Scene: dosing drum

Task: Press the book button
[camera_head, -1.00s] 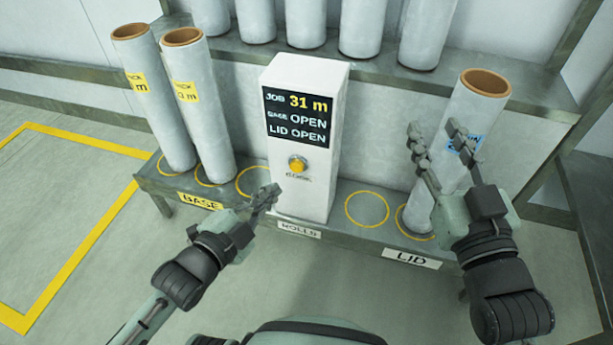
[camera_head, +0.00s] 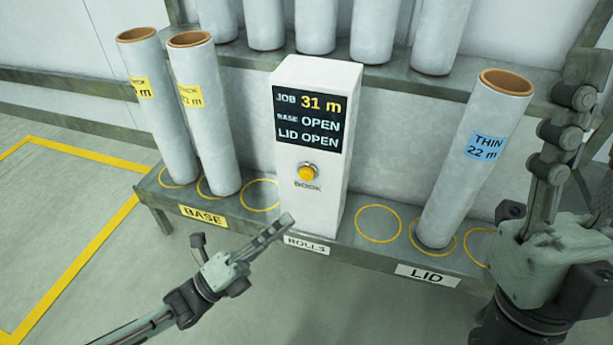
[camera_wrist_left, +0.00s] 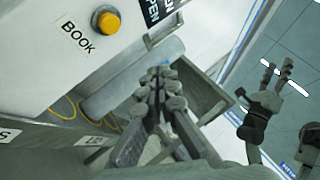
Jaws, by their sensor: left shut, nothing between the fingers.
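The yellow book button (camera_head: 307,172) sits on the front of a white console (camera_head: 318,215), below its dark screen and above the word BOOK. It also shows at the upper left of the left wrist view (camera_wrist_left: 108,22). My left gripper (camera_head: 286,222) is shut and empty, below and slightly left of the button, apart from it. Its closed fingers fill the middle of the left wrist view (camera_wrist_left: 160,75). My right gripper (camera_head: 580,100) is at the right edge of the head view, partly cut off. Its fingers look spread and empty in the left wrist view (camera_wrist_left: 277,75).
Two rolls (camera_head: 156,105) (camera_head: 205,120) stand above the BASE label (camera_head: 203,216). A THIN 22 m roll (camera_head: 470,160) stands above the LID label (camera_head: 427,275). More rolls line the shelf (camera_head: 395,78) behind. Floor is free at left.

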